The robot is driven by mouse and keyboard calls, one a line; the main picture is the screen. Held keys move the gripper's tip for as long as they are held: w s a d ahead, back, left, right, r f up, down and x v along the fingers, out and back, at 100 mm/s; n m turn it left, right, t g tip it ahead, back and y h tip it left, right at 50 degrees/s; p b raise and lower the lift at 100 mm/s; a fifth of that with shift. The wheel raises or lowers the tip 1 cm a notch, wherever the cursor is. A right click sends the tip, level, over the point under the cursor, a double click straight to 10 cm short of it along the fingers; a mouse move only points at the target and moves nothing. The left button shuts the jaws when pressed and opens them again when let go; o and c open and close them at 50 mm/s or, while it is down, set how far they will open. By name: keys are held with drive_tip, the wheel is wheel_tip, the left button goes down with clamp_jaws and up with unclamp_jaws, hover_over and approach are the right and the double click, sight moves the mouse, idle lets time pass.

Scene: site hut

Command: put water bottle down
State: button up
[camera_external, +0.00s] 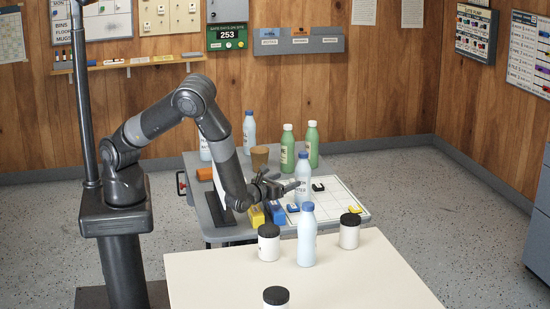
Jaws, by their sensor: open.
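My gripper (286,186) is open at the front right part of the grey table. Its fingers point right, at a pale blue bottle with a blue cap (303,172). The bottle stands upright at the edge of a white gridded board (347,196). I cannot tell whether the fingers touch it or reach around it. A similar blue-capped bottle (307,242) stands upright on the cream table in front.
Two green bottles (288,150) and a brown cup (260,158) stand behind my gripper. Yellow and blue blocks (257,217) lie just below it. Black-lidded jars (269,243) stand on the cream table (385,282), whose right part is clear.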

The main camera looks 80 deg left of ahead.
sight(307, 170)
drive_tip(key=shift+w+a+r, duration=0.2)
drive_tip(key=shift+w+a, duration=0.1)
drive_tip(key=shift+w, duration=0.2)
drive_tip(key=x, duration=1)
drive_tip(key=shift+w+d+r, duration=0.1)
drive_tip(key=shift+r, duration=0.05)
drive_tip(key=c, duration=1.5)
drive_tip(key=shift+r, duration=0.1)
